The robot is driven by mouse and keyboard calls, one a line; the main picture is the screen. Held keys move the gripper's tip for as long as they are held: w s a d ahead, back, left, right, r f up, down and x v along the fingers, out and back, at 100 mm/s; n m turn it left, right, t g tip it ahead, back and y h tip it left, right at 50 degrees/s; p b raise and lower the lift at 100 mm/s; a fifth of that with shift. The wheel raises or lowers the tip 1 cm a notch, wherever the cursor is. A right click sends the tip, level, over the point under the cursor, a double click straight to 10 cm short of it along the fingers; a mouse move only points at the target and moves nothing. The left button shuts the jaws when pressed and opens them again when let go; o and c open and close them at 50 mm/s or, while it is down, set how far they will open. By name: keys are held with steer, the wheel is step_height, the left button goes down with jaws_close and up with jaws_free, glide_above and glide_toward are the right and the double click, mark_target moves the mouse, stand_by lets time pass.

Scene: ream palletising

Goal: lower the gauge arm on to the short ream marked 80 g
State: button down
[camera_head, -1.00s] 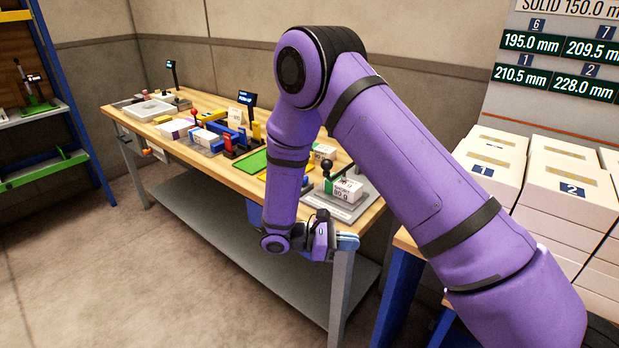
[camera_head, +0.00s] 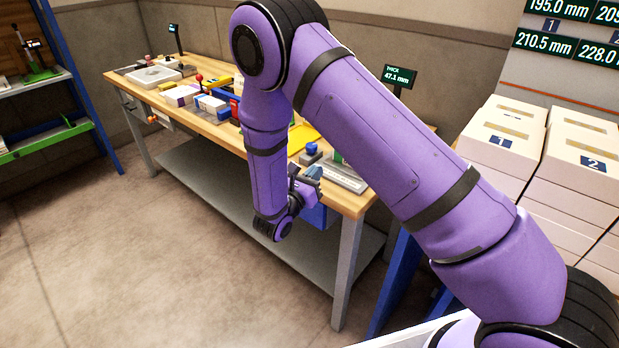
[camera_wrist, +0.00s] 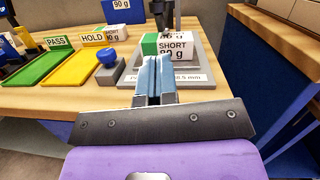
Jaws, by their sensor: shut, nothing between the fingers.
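The short ream (camera_wrist: 178,48), white with a green end and marked SHORT 80 g, sits on the grey gauge base (camera_wrist: 203,78) in the wrist view. The dark gauge arm (camera_wrist: 165,14) stands over the ream at the top edge, partly cut off; I cannot tell whether it touches the ream. In the head view my arm hides most of the gauge and ream; the gauge base (camera_head: 347,179) shows. The gauge display (camera_head: 399,76) reads THICK 47.1 mm. My gripper (camera_wrist: 155,62) is shut and empty, its blue fingers in front of the ream. It also shows at the bench's front edge (camera_head: 314,172).
A blue-knobbed stamp (camera_wrist: 107,62) stands left of the gauge. Yellow HOLD (camera_wrist: 72,72) and green PASS (camera_wrist: 30,75) trays lie farther left. Stacked reams (camera_head: 502,140) stand on the right. The floor (camera_head: 180,270) before the bench is clear.

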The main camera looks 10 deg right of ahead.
steer(key=w+d+r, duration=0.4)
steer(key=w+d, duration=0.1)
steer(key=shift+d+r, duration=0.2)
steer(key=shift+d, duration=0.05)
steer(key=shift+r, duration=0.1)
steer(key=r, duration=0.2)
steer(key=r+g, duration=0.1)
steer(key=shift+w+d+y, duration=0.15)
steer(key=shift+d+y, duration=0.1)
steer(key=shift+y, duration=0.05)
stand_by(0.5)
